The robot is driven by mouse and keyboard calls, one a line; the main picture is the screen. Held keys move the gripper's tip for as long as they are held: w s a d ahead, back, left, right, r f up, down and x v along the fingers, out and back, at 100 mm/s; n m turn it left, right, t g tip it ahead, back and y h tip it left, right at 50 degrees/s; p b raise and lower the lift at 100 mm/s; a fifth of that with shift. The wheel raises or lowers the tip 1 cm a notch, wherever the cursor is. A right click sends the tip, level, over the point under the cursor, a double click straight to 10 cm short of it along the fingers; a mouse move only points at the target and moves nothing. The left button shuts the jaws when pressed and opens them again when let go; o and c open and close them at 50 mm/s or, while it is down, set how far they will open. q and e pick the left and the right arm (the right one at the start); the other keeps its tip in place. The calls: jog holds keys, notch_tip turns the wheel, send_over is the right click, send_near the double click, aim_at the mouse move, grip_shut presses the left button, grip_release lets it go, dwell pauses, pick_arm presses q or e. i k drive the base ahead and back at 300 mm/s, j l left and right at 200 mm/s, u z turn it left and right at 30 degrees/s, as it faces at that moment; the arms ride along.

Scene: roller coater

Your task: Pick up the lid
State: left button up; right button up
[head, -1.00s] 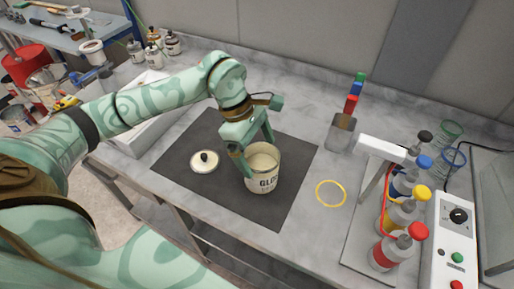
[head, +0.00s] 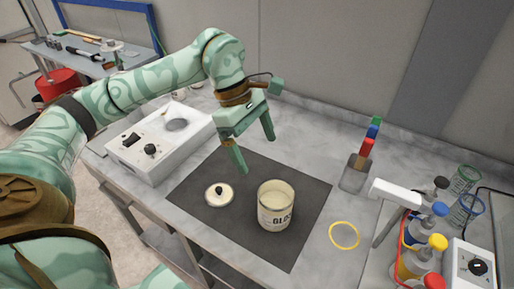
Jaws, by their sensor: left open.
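The lid (head: 214,198) is a small cream disc with a dark knob (head: 219,190). It lies flat, knob up, on the dark mat (head: 300,252). A cream can (head: 275,215) with dark lettering stands upright and open on the mat, to the right of the lid, apart from it. My left gripper (head: 257,155) is open and empty. It is raised above the back of the mat, behind the lid and can, with its fingers pointing down. My right gripper is not in view.
A white device (head: 150,160) with knobs stands left of the mat. A yellow ring (head: 344,236) lies to its right. A grey holder (head: 355,178) with coloured items stands behind. Bottles with coloured caps (head: 433,242) crowd the right side. A wall closes off the back.

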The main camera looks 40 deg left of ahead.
aim_at(220, 195)
jog(key=u, duration=1.45)
